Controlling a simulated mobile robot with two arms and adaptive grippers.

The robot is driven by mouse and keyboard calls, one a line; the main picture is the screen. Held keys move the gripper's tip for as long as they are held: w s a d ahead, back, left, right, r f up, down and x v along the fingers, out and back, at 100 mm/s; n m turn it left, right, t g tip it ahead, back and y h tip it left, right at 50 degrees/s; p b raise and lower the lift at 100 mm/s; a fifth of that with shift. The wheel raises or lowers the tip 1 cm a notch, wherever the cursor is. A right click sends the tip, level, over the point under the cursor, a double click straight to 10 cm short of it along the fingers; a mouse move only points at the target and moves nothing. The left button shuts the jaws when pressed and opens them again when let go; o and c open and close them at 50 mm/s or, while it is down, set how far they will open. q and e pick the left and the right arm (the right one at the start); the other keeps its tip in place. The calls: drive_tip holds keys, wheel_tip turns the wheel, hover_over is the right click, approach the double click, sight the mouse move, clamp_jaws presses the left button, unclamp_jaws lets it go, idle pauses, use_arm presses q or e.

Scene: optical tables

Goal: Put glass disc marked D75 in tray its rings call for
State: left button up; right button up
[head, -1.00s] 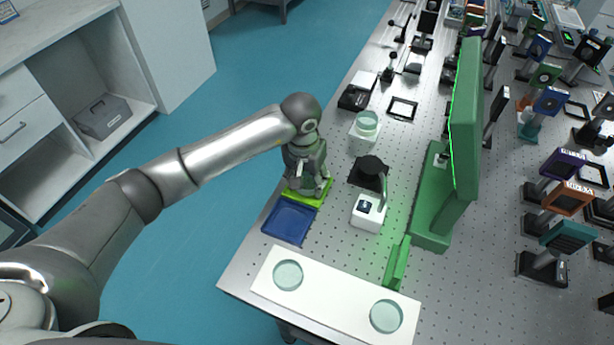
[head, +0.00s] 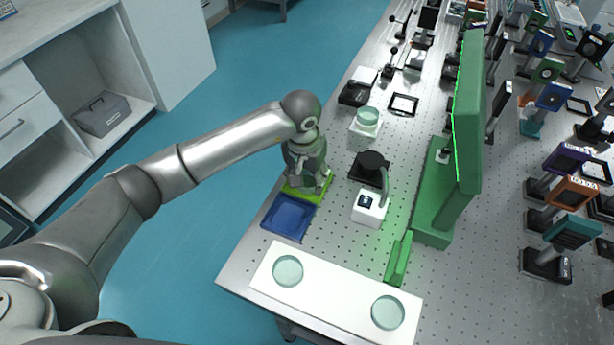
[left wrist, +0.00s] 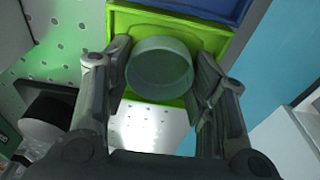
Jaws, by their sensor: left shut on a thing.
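My left gripper (head: 309,183) is shut on a clear glass disc (left wrist: 160,68), seen between its two fingers in the left wrist view. The gripper is over the lime-green tray (head: 322,193), which also shows behind the disc in the left wrist view (left wrist: 213,38). I cannot tell whether the disc touches the tray floor. No mark or rings can be read on the disc. The blue tray (head: 270,228) lies right beside the green one, nearer the white board, and looks empty. My right gripper is not in view.
Two glass discs (head: 288,270) (head: 388,313) lie on a white board (head: 335,297) at the table's near end. Another disc (head: 368,115) sits on a white stand. A white device (head: 369,207) and a tall green panel (head: 467,120) stand right of the trays.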

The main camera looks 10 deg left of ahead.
sight(305, 184)
use_arm(q)
drive_tip(key=shift+s+f, duration=0.1)
drive_tip(key=shift+f, duration=0.2)
drive_tip(key=o, duration=1.3)
drive_tip(key=shift+f, duration=0.1)
wheel_tip(305, 184, up, 12)
drive_tip(key=s, duration=0.1)
